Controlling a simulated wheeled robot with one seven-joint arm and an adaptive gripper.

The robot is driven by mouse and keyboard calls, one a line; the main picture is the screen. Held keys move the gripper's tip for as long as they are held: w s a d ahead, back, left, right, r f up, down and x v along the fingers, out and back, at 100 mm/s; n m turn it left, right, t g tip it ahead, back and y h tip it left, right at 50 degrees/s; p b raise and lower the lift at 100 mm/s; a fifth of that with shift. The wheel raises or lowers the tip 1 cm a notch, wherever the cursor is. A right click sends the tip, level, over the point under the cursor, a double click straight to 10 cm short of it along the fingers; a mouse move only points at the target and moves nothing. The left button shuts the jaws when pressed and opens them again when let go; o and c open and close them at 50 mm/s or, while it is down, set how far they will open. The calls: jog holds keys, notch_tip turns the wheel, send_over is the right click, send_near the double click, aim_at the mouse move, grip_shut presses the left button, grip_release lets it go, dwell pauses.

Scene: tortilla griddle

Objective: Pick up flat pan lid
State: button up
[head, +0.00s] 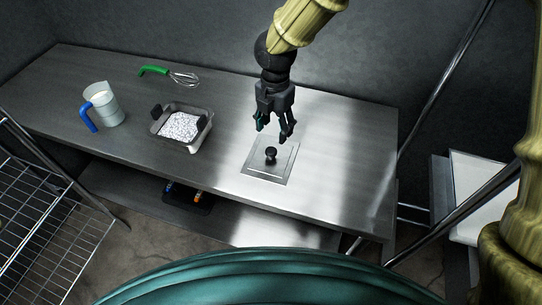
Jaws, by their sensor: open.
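The flat pan lid (267,173) is a square, shiny metal plate lying on the steel table. A small black knob (271,153) stands up from its middle. My gripper (273,133) is open, points down and appears just above and behind the knob. Its dark fingers are apart with nothing between them. I cannot tell the exact height of the fingertips over the knob.
On the steel table (335,150) stand a pan with white contents (206,120), a jug with a blue handle (112,108) and a green-handled whisk (153,70), all left of the lid. The table right of the lid is clear. A wire rack (40,215) stands at left.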

jog(key=p, duration=0.1)
send_over(271, 150)
notch_tip(271, 150, down, 5)
jog(key=shift+w+d+r, duration=0.1)
jog(key=shift+d, duration=0.05)
jog(key=shift+f+p, duration=0.5)
jog(key=shift+f, duration=0.35)
jog(key=shift+f+p, duration=0.7)
jog(key=shift+f, duration=1.4)
jog(key=c, duration=1.2)
